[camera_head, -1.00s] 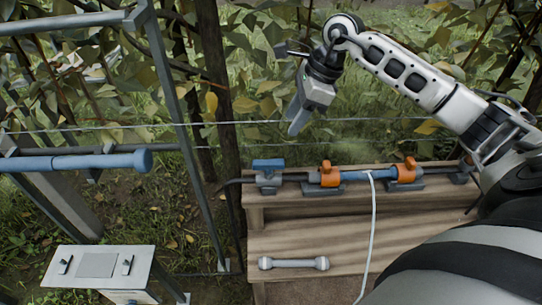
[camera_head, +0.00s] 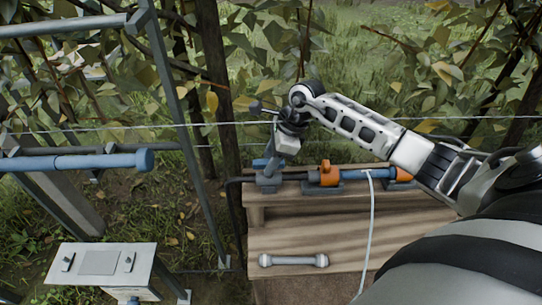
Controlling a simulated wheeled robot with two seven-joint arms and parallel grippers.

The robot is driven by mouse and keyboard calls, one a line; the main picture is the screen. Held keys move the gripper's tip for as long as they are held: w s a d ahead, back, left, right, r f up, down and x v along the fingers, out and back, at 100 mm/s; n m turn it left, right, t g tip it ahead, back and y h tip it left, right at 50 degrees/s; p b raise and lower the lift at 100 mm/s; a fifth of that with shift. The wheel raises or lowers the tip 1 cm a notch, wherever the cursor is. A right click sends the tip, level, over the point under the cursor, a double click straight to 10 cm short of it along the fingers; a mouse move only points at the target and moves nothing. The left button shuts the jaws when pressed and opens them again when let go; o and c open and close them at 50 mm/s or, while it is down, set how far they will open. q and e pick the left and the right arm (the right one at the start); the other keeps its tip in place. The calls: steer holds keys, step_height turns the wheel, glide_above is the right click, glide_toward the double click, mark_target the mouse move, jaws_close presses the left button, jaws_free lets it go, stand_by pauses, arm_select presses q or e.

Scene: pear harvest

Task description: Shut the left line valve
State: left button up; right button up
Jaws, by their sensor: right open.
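A dark pipe line runs along the wooden bench. At its left end is a grey valve body with a blue handle (camera_head: 260,163), the leftmost fitting. My right gripper (camera_head: 270,164) has come down onto this valve from above. Its jaws are open around or beside the blue handle and partly hide it; I cannot tell whether they touch. An orange-handled fitting (camera_head: 325,174) sits on the line to the right. A second orange fitting (camera_head: 403,175) is partly hidden by my right arm. My left gripper is not in view.
The wooden bench (camera_head: 280,238) carries a grey dumbbell-shaped bar (camera_head: 293,260) and a pale hose (camera_head: 372,225). A blue-grey metal frame (camera_head: 186,120) and a grey control box (camera_head: 100,262) stand at the left. Thin wires and leafy branches cross behind the bench.

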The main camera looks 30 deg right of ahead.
steer(key=shift+c, duration=0.3)
jaws_close()
steer(key=shift+m, duration=0.4)
steer(key=m+t+h, duration=0.1)
steer(key=m, duration=0.2)
steer(key=shift+s+a+m+p, duration=0.1)
steer(key=shift+m+p, duration=0.3)
steer(key=m+h, duration=0.1)
steer(key=m, duration=0.1)
steer(key=m+t, duration=0.1)
steer(key=m, duration=0.1)
steer(key=shift+a+m+h, duration=0.15)
steer(key=shift+m+h, duration=0.15)
steer(key=shift+h, duration=0.1)
steer(key=m+h+b, duration=0.1)
steer(key=m, duration=0.3)
steer(key=shift+a+h, duration=0.1)
steer(key=shift+h, duration=0.3)
steer(key=m+h+b, duration=0.1)
steer(key=m, duration=0.3)
steer(key=shift+a+m, duration=0.1)
steer(key=shift+m, duration=0.2)
steer(key=shift+m+h, duration=0.3)
